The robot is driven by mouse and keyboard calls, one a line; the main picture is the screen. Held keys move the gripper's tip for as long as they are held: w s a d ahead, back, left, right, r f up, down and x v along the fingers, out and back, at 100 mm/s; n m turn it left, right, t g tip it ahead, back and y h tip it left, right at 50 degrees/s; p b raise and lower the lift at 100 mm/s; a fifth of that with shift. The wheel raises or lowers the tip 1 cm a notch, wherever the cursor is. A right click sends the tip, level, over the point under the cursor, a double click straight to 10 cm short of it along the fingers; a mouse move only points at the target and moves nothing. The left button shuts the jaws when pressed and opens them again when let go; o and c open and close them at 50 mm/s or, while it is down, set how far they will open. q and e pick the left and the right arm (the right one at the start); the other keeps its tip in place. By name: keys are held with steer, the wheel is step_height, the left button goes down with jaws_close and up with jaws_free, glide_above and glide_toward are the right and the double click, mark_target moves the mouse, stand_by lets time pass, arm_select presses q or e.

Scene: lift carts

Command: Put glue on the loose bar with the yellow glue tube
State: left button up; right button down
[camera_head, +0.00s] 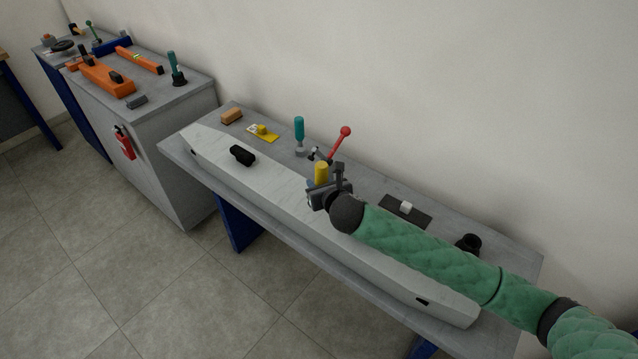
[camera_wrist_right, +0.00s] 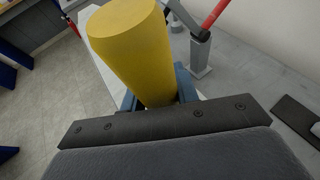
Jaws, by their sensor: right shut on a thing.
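The yellow glue tube (camera_head: 321,172) is upright in my right gripper (camera_head: 322,190), above the far side of the long bar. In the right wrist view the tube (camera_wrist_right: 133,50) fills the upper middle, held between the blue fingers (camera_wrist_right: 160,97). The loose bar (camera_head: 270,205) is a long, pale grey piece lying along the front of the bench, with a dark slot near each end. The tube's lower end is hidden behind my gripper, so I cannot tell whether it touches the bar. My left gripper is out of view.
A red-handled lever clamp (camera_head: 338,142) stands just behind the tube. A teal-handled tool (camera_head: 299,136) is left of it. A black knob (camera_head: 242,155) is on the bar's left part. A dark pad with a white block (camera_head: 405,208) and a black cup (camera_head: 468,243) are at the right.

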steer(key=shift+f, duration=0.3)
steer(key=shift+f+b, duration=0.3)
steer(key=shift+f, duration=0.4)
steer(key=shift+r, duration=0.1)
stand_by(0.3)
